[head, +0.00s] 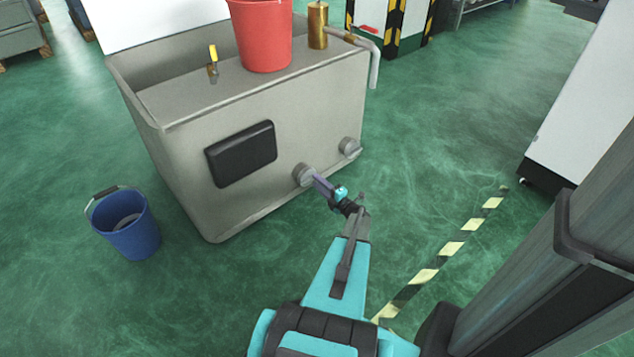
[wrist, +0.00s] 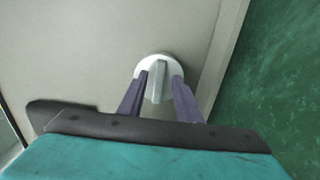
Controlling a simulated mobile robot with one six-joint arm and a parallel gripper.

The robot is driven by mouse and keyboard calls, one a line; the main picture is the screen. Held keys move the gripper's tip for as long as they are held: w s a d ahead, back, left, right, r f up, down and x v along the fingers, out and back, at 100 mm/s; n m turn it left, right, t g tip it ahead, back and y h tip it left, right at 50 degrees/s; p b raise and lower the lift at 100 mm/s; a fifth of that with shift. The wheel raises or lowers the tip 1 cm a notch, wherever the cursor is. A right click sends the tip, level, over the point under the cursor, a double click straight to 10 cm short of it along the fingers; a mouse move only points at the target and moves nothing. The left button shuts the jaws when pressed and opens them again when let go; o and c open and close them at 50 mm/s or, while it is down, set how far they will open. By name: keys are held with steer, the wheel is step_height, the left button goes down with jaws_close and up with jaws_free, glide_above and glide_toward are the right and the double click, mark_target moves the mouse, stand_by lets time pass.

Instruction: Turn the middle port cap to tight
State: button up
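A round pale port cap (head: 302,173) sits on the front face of the grey metal tank, right of a black panel. My gripper (head: 313,177) is at this cap. In the wrist view the cap (wrist: 160,64) is a white disc with a raised rib running upright in the picture. The two purple fingers of my gripper (wrist: 159,84) stand either side of the rib, with a visible gap on each side, so it looks open around the rib. A second cap (head: 349,146) is farther right on the same face. I see no third cap, and no tightness mark is readable.
The tank (head: 240,205) carries a red bucket (head: 264,35), a brass cylinder (head: 318,25) and a yellow-handled valve (head: 213,58) on top. A blue bucket (head: 126,225) stands on the floor at left. Green floor right of the tank is open, crossed by striped tape (head: 445,255).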

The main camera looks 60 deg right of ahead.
steer(key=p+v, duration=0.2)
steer(key=v, duration=1)
steer(key=shift+s, duration=0.15)
